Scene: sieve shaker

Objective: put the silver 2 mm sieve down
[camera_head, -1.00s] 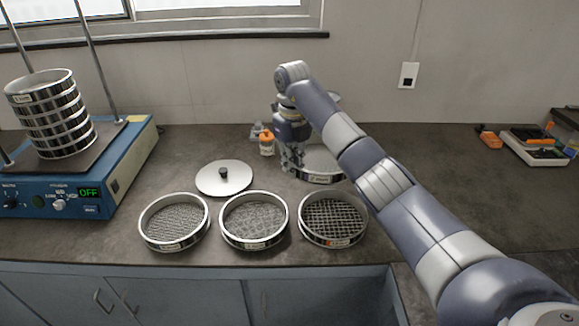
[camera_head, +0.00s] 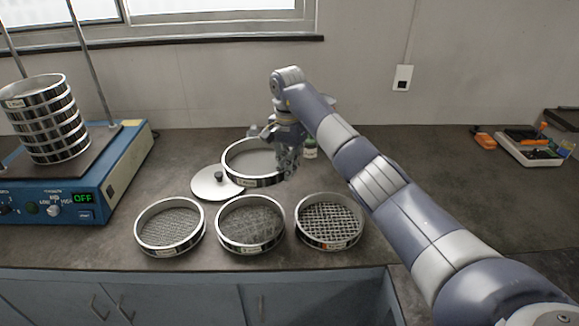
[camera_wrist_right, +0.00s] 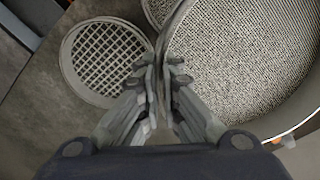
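A silver sieve with a fine mesh (camera_head: 240,180) is held by its right wall in my right gripper (camera_head: 288,165). It overlaps the lid's back edge in the head view and appears raised above the counter. Its label is too small to read, so I cannot confirm 2 mm. In the right wrist view the fingers (camera_wrist_right: 158,85) are closed on the wall of this sieve (camera_wrist_right: 245,60), which fills the right side. My left gripper is not in view.
Three sieves stand in a front row: left (camera_head: 170,228), middle (camera_head: 250,225) and coarse right (camera_head: 330,222). A round lid (camera_head: 208,186) lies behind them. The blue shaker (camera_head: 110,185) bears a sieve stack (camera_head: 48,120). The counter right of my arm is mostly clear.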

